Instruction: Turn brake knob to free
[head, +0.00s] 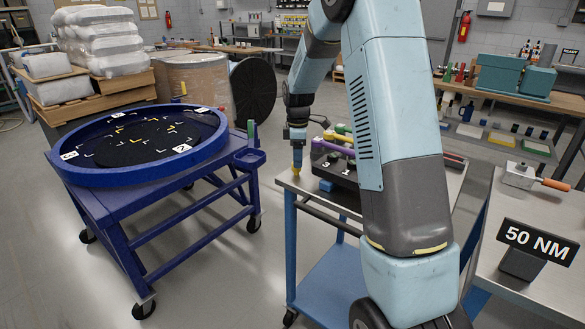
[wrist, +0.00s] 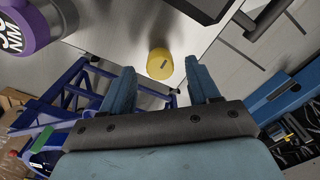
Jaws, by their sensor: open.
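My gripper (wrist: 163,82) is open, with its two blue fingers spread. A round yellow knob-like piece (wrist: 160,64) with a short dark mark on its top shows between and just beyond the fingertips in the wrist view. It appears at the edge of the steel bench top. In the head view my gripper (head: 297,143) points down at the bench's left corner, with yellow (head: 297,166) just below it. No lettering shows on the yellow piece, so I cannot tell if it is the brake knob. Contact with the fingers is not visible.
A purple handle (head: 332,147) lies in a black rack on the bench, close to my gripper; its end also shows in the wrist view (wrist: 30,22). A blue wheeled stand (head: 150,215) with a round tray is left, across a floor gap. A 50 NM sign (head: 537,240) stands right.

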